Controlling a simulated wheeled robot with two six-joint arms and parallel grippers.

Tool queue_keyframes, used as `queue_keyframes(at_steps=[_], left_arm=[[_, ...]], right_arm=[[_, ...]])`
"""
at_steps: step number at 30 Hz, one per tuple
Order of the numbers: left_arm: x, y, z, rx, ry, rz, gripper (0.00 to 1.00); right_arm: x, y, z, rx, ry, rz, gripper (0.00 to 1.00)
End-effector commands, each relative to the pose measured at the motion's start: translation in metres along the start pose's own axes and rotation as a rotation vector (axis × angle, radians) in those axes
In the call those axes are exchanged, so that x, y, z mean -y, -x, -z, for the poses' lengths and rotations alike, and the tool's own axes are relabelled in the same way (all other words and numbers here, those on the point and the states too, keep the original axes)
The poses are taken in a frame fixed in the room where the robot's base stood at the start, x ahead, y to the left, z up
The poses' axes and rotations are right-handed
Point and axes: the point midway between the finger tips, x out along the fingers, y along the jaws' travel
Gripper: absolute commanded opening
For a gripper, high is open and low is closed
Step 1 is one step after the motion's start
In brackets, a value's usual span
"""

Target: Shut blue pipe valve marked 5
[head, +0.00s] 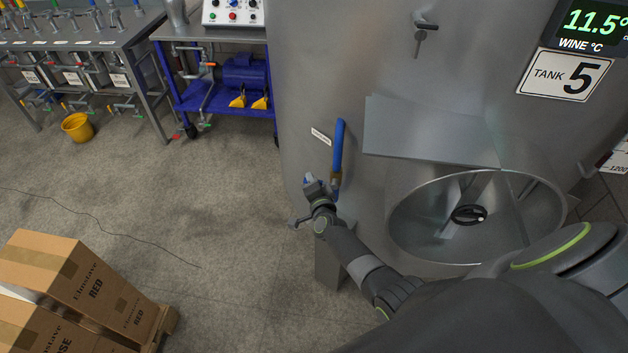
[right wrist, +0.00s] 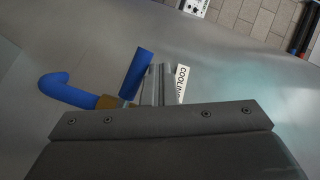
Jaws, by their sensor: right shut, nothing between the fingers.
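The tank's blue pipe (head: 338,143) comes down its wall to a brass valve body (head: 335,180). In the right wrist view the curved blue pipe (right wrist: 66,90) meets the brass body (right wrist: 108,102), and a blue lever (right wrist: 136,73) stands at a steep angle to the pipe. My right gripper (head: 311,186) is just left of the brass body in the head view. Its fingers (right wrist: 157,84) are shut and empty, close beside the lever; I cannot tell whether they touch it. A sign (head: 566,75) reads TANK 5. My left gripper is out of view.
A small label (head: 320,136) is on the tank beside the pipe. An open round hatch (head: 400,225) is to the right. Cardboard boxes (head: 85,280) on a pallet stand at lower left. A blue pump cart (head: 225,95) stands behind. The floor between is mostly clear.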

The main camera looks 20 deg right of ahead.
Motion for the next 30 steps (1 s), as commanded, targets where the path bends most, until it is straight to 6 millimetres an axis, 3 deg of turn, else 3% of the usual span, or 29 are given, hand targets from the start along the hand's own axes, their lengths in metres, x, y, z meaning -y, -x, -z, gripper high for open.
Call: queue_keyframes(at_steps=[22, 30], left_arm=[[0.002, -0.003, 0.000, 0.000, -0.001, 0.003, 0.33], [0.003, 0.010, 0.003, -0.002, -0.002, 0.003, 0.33]], right_arm=[[-0.004, -0.001, -0.004, 0.003, 0.000, -0.003, 0.00], [0.008, 0.005, -0.005, 0.004, 0.000, -0.002, 0.00]])
